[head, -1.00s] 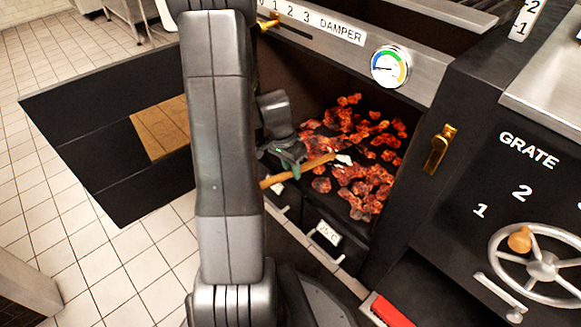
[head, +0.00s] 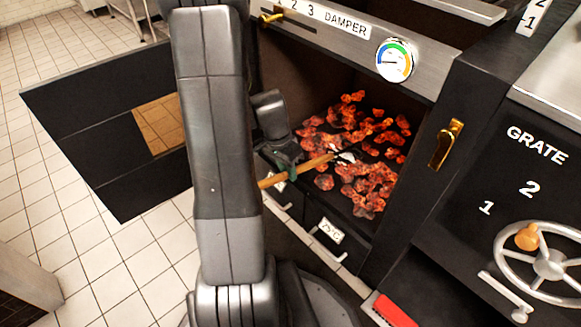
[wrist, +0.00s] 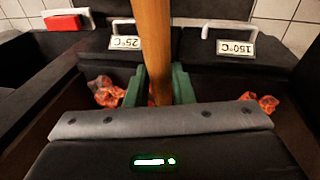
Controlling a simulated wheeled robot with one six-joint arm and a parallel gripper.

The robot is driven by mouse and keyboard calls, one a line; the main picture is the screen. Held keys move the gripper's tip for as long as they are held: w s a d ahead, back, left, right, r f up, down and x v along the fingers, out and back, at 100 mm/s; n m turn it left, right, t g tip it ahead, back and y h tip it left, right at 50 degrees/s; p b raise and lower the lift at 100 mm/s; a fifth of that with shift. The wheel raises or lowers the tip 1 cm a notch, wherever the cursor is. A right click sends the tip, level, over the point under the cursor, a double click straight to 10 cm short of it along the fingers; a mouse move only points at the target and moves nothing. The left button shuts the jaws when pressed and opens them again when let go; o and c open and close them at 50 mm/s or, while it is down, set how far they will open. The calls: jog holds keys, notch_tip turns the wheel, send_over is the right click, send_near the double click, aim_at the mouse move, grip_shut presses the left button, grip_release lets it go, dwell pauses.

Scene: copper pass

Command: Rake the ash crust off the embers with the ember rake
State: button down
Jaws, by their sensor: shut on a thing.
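The ember rake (head: 310,164) has a wooden handle and a small pale metal head, which is over the embers in the head view. My gripper (head: 288,168) is shut on the handle at the mouth of the firebox. In the wrist view the handle (wrist: 152,45) stands between the green fingers of my gripper (wrist: 159,88). The embers (head: 372,180) glow orange-red in clumps across the firebox floor, with darker grey-brown patches on some pieces. I cannot tell whether the rake head touches them. My arm hides the left part of the firebox.
The firebox door (head: 105,140) stands open at left. A damper gauge (head: 396,61) is above the opening and a brass latch (head: 446,143) is on its right. Drawers with temperature labels (head: 331,230) sit below. The grate wheel (head: 547,265) and a red block (head: 394,311) are at right.

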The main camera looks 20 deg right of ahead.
jog(key=s+a+b, duration=0.2)
jog(key=s+a, duration=0.2)
jog(key=a, duration=0.7)
jog(key=shift+s+a+b, duration=0.25)
jog(key=shift+s+b, duration=0.05)
jog(key=shift+s, duration=0.1)
dwell(0.4)
dwell(0.3)
jog(key=shift+r+p, duration=1.2)
jog(key=shift+r, duration=0.2)
jog(key=shift+w+d+p, duration=0.2)
jog(key=shift+w+d, duration=0.75)
jog(key=shift+d, duration=1.35)
jog(key=shift+w+d+p, duration=0.2)
jog(key=shift+w+d, duration=0.8)
jog(key=shift+d, duration=1.35)
jog(key=shift+w+d+p, duration=0.2)
jog(key=shift+w+d, duration=0.75)
jog(key=shift+d, duration=1.35)
jog(key=shift+f+b, duration=1.35)
jog(key=shift+f, duration=0.2)
jog(key=shift+a, duration=0.1)
